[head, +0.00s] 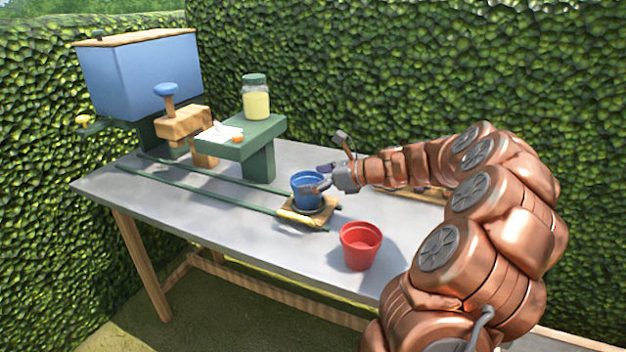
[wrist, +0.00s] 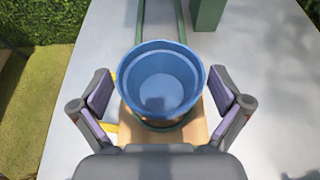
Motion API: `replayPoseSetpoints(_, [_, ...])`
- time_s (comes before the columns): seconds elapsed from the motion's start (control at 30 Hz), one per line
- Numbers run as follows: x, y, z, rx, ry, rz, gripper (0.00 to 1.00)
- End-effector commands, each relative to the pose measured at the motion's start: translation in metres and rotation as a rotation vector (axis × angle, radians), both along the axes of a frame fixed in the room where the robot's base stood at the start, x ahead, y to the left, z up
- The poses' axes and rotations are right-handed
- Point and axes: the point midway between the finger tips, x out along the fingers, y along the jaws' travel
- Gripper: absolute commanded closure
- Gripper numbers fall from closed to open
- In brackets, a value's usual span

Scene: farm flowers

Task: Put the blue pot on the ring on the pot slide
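The blue pot (head: 306,190) stands upright and empty on the wooden pot slide (head: 292,216). A dark rim shows under the pot, seemingly the ring, mostly hidden by it. In the wrist view the blue pot (wrist: 160,82) is between my gripper's fingers (wrist: 160,95), with a gap on each side. The slide's wood (wrist: 192,132) shows beneath it. In the head view my gripper (head: 324,177) is at the pot's right side, open and holding nothing.
A red pot (head: 361,246) stands near the table's front edge. Green rails (head: 215,193) run left from the slide. A green stand (head: 258,163) carries a jar (head: 256,98) and paper. A blue hopper (head: 145,75) is at the far left. The grey table (head: 190,215) is bare at front left.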

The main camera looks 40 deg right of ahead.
Motion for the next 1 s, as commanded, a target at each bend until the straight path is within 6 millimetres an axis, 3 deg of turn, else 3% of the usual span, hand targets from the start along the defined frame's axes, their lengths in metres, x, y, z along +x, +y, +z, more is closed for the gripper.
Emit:
replayPoseSetpoints(0.37, [-0.006,-0.005,0.006,0.001,-0.001,-0.002,0.00])
replayPoseSetpoints(0.8, [-0.070,-0.044,0.037,-0.001,-0.001,-0.005,0.00])
replayPoseSetpoints(1.0, [-0.089,-0.053,0.046,0.001,0.000,0.000,0.00])
